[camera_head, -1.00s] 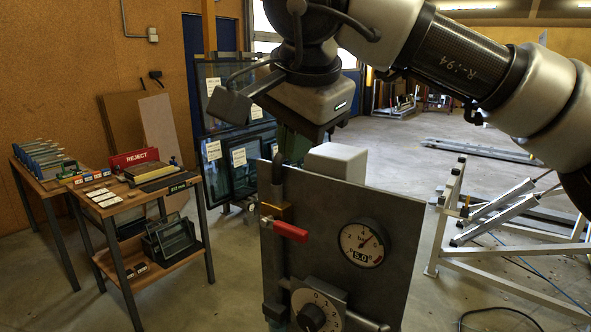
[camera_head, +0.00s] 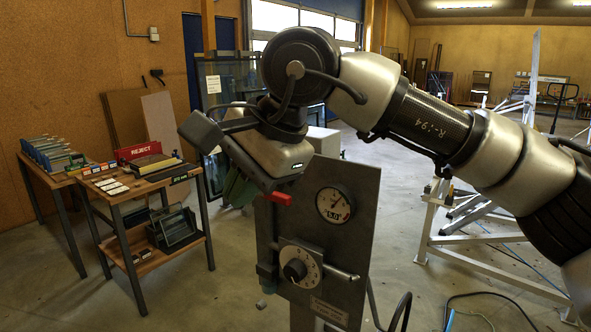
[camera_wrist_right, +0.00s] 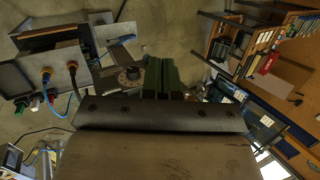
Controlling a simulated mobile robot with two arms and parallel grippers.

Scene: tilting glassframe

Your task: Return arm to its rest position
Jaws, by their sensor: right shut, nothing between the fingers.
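My right arm comes in from the right in the head view, bent over the upper part of a grey control panel (camera_head: 335,255). The panel carries a round gauge (camera_head: 335,204), a dial knob (camera_head: 295,270) and a red handle (camera_head: 277,198), partly hidden by my gripper. I cannot tell the gap between gripper and panel. My left gripper is not in view.
A wooden workbench (camera_head: 150,180) with a red REJECT bin (camera_head: 138,151) stands at left. Framed glass panes (camera_head: 212,130) stand behind my gripper. A white metal frame (camera_head: 424,235) stands at right. Open concrete floor lies between them.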

